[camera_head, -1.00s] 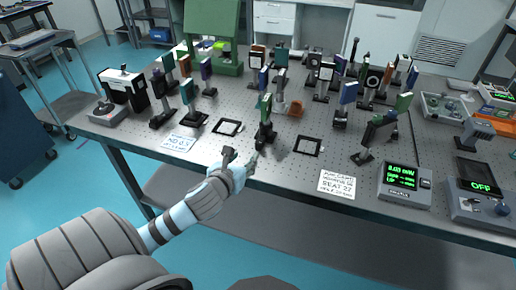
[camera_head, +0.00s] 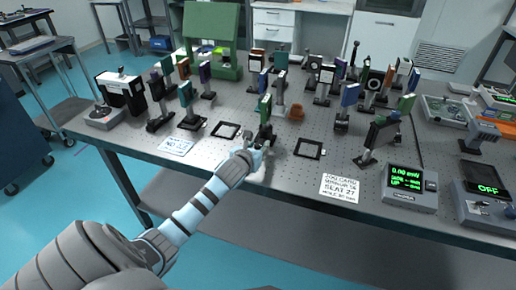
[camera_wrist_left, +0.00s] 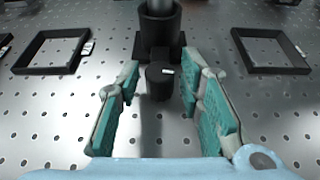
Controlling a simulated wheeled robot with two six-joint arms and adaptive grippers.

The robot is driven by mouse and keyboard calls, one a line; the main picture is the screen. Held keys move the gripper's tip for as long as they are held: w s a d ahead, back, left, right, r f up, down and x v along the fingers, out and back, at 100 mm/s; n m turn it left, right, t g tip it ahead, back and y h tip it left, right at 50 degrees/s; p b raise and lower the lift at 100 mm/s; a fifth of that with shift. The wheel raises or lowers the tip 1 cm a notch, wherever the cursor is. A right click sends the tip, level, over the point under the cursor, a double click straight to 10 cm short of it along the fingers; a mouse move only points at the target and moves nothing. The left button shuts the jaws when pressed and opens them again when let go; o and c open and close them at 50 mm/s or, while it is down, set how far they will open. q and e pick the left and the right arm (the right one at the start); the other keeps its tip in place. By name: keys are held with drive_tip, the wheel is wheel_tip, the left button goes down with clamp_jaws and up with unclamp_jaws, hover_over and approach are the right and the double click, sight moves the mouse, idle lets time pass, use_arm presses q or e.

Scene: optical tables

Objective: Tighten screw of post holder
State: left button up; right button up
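In the left wrist view a black post holder (camera_wrist_left: 160,25) stands on the perforated table. A black thumbscrew (camera_wrist_left: 160,82) with a small white mark sticks out of its near side. My left gripper (camera_wrist_left: 160,100) is open, its teal-padded fingers on either side of the screw, with visible gaps. In the head view my left gripper (camera_head: 252,146) is at the foot of the post holder, which bears a green plate (camera_head: 265,107) and is partly hidden by the gripper. My right gripper is not in view.
Black square frames lie flat to the left (camera_head: 225,130) and right (camera_head: 309,148) of the holder. Many other posts with optics stand behind. A paper note (camera_head: 340,187) and a meter (camera_head: 408,188) are at the front right. The table's front edge is close.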

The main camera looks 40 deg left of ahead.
use_arm(q)
clamp_jaws()
drive_tip(key=shift+d+r+n+g+y+p, duration=0.15)
drive_tip(key=shift+n+g+y+p, duration=0.2)
drive_tip(key=shift+p, duration=0.35)
drive_tip(key=shift+n+y, duration=0.35)
drive_tip(key=shift+o, duration=1.9)
unclamp_jaws()
